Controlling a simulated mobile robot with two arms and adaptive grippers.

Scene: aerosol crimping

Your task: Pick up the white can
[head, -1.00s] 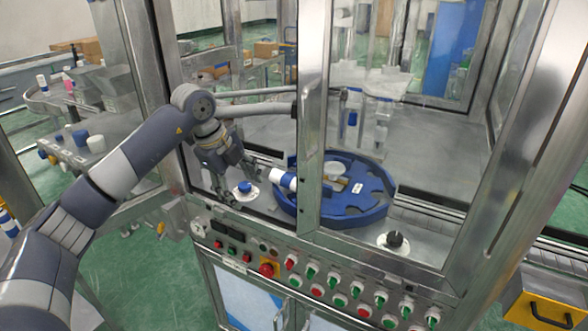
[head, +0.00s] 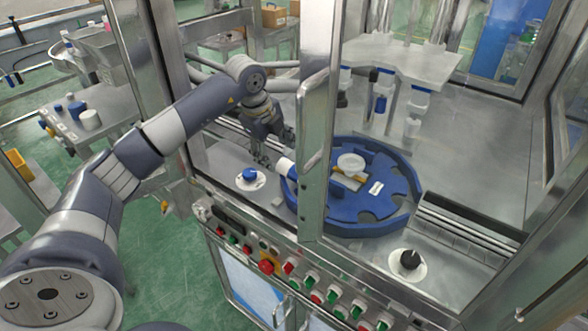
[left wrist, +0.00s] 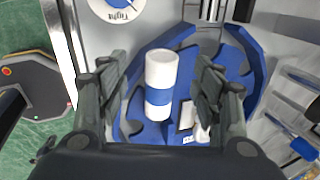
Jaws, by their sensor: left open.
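The white can (head: 285,166) has a blue band and sits at the left edge of the blue round turntable (head: 365,226) inside the machine. In the head view the door frame hides part of the turntable, and the can is partly hidden. My left gripper (head: 264,160) is just left of the can, inside the machine opening. In the left wrist view, the white can (left wrist: 162,70) lies between the two open fingers (left wrist: 160,85), with visible gaps on both sides. The fingers do not appear to touch it. My right gripper is in no view.
A blue knob (head: 249,176) on a white dial stands left of the turntable, and a black knob (head: 409,259) at its right front. The metal door frame (head: 318,130) rises close to the gripper. A button panel (head: 300,283) runs along the front.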

